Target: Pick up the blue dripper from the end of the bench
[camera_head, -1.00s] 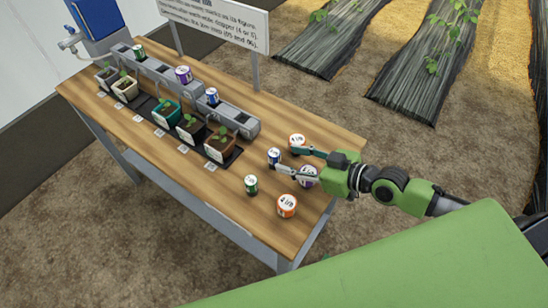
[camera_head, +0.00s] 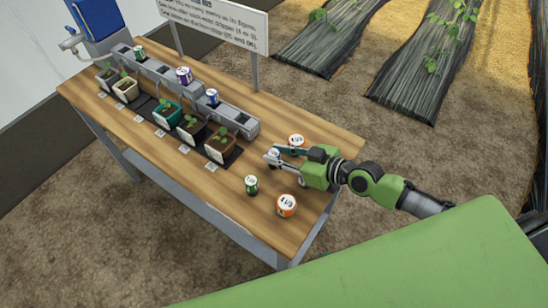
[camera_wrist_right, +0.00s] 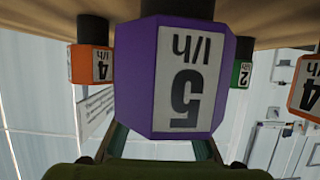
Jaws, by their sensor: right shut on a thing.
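My left gripper is not in view.
Close by stand a white and orange-red dripper (camera_head: 296,140), a green dripper (camera_head: 251,185) and an orange dripper (camera_head: 287,205). A grey rail (camera_head: 180,85) holding drippers and a row of potted seedlings (camera_head: 190,130) occupy the left of the bench.

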